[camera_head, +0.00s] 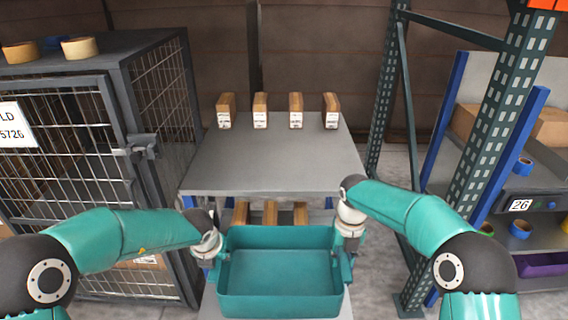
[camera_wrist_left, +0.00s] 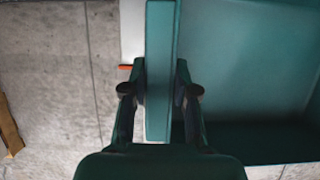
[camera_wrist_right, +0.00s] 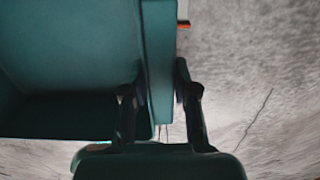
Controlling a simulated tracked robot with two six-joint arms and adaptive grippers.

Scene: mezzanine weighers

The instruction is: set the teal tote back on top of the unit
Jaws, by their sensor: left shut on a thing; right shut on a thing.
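The teal tote (camera_head: 279,308) is upright and looks empty, held in front of the grey unit (camera_head: 270,165), its rim lower than the unit's top. My left gripper (camera_head: 211,262) is shut on the tote's left wall; the left wrist view shows the fingers (camera_wrist_left: 160,90) on both sides of that wall. My right gripper (camera_head: 346,258) is shut on the right wall, and the right wrist view shows its fingers (camera_wrist_right: 160,88) around it. The tote hides much of the unit's lower part.
Several brown boxes with white labels (camera_head: 260,110) stand along the back of the unit's top; its front is bare. More boxes (camera_head: 270,213) sit on a lower level. A wire cage (camera_head: 75,130) stands left, a green rack upright (camera_head: 500,110) right.

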